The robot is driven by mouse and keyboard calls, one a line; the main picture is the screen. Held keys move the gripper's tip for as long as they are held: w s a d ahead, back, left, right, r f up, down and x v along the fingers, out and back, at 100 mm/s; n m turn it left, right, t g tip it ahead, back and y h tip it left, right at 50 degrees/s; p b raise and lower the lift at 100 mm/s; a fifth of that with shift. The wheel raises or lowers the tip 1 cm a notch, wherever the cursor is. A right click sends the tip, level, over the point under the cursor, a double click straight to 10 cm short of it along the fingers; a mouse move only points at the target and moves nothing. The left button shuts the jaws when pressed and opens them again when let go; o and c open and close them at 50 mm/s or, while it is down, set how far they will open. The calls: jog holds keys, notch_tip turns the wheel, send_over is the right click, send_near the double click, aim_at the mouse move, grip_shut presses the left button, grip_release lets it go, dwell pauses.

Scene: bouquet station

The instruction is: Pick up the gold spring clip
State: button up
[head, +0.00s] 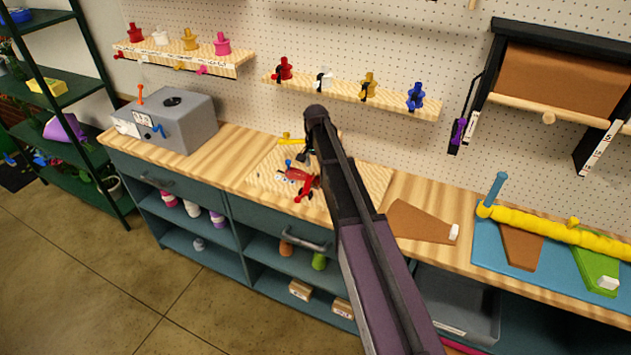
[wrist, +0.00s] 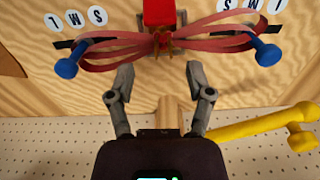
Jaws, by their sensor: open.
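A gold clip-like piece (head: 369,86) stands on the narrow wall shelf, between a white and a blue one; I take it as the gold spring clip. My gripper (wrist: 160,72) is open and empty, its two fingers apart over the wooden bow board. In the head view it shows small and dark, partly hidden by my arm, above the board and well below and left of the gold piece. A pink ribbon bow (wrist: 105,50) lies just beyond the fingertips, with a small brownish-gold piece (wrist: 163,40) at its middle; I cannot tell what that is.
A red block (wrist: 160,12) and blue pegs (wrist: 67,67) are on the bow board (head: 370,178). A yellow bar (wrist: 255,124) lies near the right finger. The grey machine (head: 185,125) stands left, the blue mat (head: 478,255) right. A pegboard wall (head: 250,45) rises behind.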

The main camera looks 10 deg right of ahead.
aim_at(315, 174)
jog(key=shift+w+a+f+b, duration=0.1)
jog(key=shift+w+f+b, duration=0.05)
jog(key=shift+f+b, duration=2.2)
grip_shut()
